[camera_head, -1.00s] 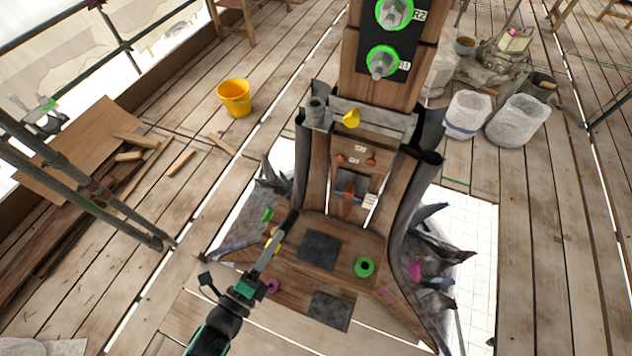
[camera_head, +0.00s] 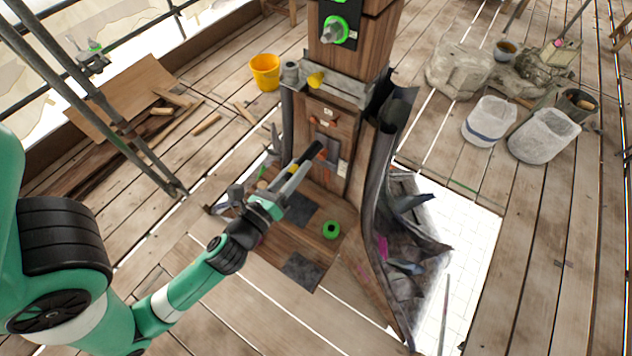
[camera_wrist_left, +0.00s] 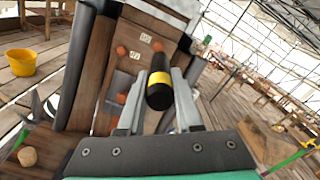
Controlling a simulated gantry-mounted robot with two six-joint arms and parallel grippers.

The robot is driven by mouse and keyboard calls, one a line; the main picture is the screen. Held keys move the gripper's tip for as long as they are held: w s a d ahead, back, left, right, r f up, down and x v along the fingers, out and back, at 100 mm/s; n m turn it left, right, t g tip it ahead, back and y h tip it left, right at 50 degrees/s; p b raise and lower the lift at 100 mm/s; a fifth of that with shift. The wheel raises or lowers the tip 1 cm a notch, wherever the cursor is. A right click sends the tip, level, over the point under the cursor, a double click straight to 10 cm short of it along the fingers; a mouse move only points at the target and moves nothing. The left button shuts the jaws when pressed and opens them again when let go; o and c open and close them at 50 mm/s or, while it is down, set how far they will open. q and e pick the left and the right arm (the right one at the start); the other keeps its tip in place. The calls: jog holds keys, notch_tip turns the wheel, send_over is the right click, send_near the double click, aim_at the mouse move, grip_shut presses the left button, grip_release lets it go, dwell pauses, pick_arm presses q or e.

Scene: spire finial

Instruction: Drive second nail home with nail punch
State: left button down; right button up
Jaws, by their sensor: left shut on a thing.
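My left gripper (camera_head: 290,180) is shut on the nail punch, a black rod with a yellow band (camera_head: 311,151). In the left wrist view the punch (camera_wrist_left: 159,92) sits between the grey fingers (camera_wrist_left: 186,100), its rounded black end facing the camera. It points toward the wooden spire post (camera_head: 345,60). Orange-red round nail heads (camera_wrist_left: 121,51) show on the post's front panel, beside small white labels (camera_wrist_left: 145,38). The punch hides part of the panel, and I cannot tell whether its far end touches a nail. My right gripper is not in view.
A yellow bucket (camera_head: 265,72) stands behind left on the plank deck. Bent dark metal sheeting (camera_head: 375,170) flanks the post. White sacks (camera_head: 543,135) stand to the right. Scaffold poles (camera_head: 95,95) cross the left side.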

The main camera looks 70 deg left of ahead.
aim_at(317, 142)
pick_arm(q)
jog(key=shift+s+a+r, duration=0.1)
jog(key=shift+a, duration=0.05)
jog(key=shift+r, duration=0.1)
jog(key=shift+w+a+p, duration=0.25)
jog(key=shift+w+p, duration=0.1)
jog(key=shift+p, duration=0.25)
jog(key=p+x, duration=0.2)
jog(key=x, duration=0.2)
jog(key=shift+p+x, duration=0.4)
jog(key=shift+x, duration=0.4)
